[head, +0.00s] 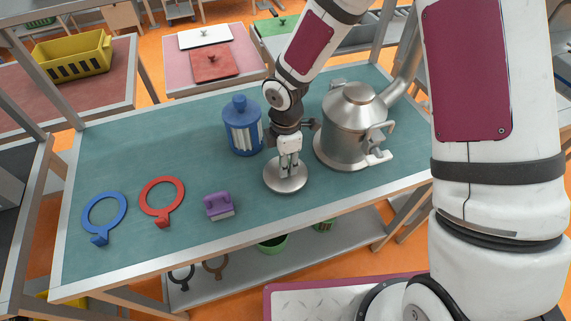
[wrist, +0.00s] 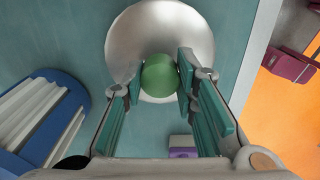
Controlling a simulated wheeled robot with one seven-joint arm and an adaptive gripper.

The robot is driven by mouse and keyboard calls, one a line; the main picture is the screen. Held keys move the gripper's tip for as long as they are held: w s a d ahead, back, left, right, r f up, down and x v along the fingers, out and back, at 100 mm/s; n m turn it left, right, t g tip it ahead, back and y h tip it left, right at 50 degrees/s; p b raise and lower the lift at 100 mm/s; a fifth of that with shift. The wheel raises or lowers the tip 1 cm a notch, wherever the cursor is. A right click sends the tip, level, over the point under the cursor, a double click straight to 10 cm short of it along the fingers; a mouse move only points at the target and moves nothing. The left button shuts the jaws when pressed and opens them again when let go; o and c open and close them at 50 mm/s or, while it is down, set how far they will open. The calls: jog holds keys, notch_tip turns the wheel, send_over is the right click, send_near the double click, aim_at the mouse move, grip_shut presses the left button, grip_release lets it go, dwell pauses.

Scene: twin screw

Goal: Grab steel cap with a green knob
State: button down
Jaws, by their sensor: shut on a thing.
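The steel cap (head: 286,181) is a round, shiny disc on the teal tabletop, right of the middle in the head view. My gripper (head: 289,162) points down over the cap. In the wrist view the fingers of my gripper (wrist: 162,80) are on both sides of the green knob and shut on it. In the head view the fingers hide the knob.
A steel vessel (head: 352,125) with side handles stands close right of the cap. A blue canister (head: 242,128) stands to its left. A purple-handled brush (head: 218,205), a red ring (head: 162,197) and a blue ring (head: 103,214) lie further left. The table's front edge is near.

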jog(key=shift+w+r, duration=0.1)
jog(key=shift+r, duration=0.5)
notch_tip(320, 180, up, 2)
jog(key=shift+r+b, duration=0.1)
jog(key=shift+b, duration=0.35)
jog(key=s+d+r+p, duration=0.1)
jog(key=s+d, duration=0.1)
jog(key=s, duration=1.4)
jog(key=shift+d+r+p, duration=0.15)
jog(key=shift+d+p, duration=0.2)
